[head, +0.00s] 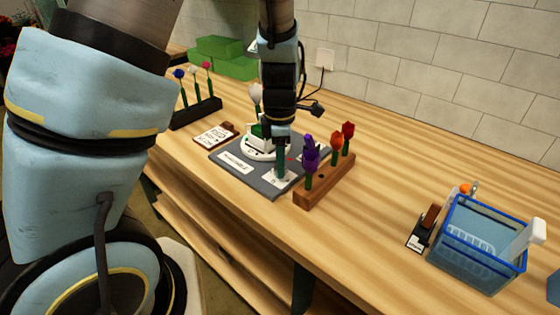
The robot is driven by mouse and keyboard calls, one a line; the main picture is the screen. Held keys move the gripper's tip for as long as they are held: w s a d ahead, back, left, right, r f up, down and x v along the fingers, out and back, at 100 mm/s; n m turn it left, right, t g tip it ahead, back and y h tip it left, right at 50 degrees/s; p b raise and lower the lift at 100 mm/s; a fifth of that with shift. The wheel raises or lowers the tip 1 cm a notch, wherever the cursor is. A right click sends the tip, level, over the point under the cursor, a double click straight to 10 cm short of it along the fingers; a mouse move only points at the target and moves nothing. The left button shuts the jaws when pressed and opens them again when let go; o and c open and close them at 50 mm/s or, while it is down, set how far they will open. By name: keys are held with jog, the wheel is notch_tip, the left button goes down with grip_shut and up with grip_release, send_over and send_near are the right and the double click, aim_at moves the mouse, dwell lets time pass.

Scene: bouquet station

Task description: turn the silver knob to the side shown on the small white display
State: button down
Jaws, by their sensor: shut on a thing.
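My gripper (282,172) points straight down over the grey board (258,186), its fingertips low at a small white plate (270,180) near the board's front right edge. It is shut on the silver knob, which the fingers hide almost wholly. The knob's turn cannot be made out. A white label with dark print (235,161) lies on the board's left part. Another white panel (318,153) shows partly behind the purple flower on the right. Which of these is the display, and what side it shows, is too small to tell.
A wooden block (325,187) with purple, orange and red flowers stands close right of my gripper. A round white holder (258,153) is behind it. A dark flower rack (195,114) and clipboard (213,135) are left.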

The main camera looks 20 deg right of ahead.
jog(key=c, duration=0.5)
grip_release()
notch_tip(320, 180, up, 11)
jog(key=shift+b, duration=0.35)
jog(key=shift+f, duration=0.1)
jog(key=a+f+m+t, duration=0.1)
jog(key=a+f+m, duration=0.1)
jog(key=a+m, duration=1.4)
jog(key=w+a, duration=0.1)
jog(key=a, duration=0.9)
jog(key=shift+t, duration=0.3)
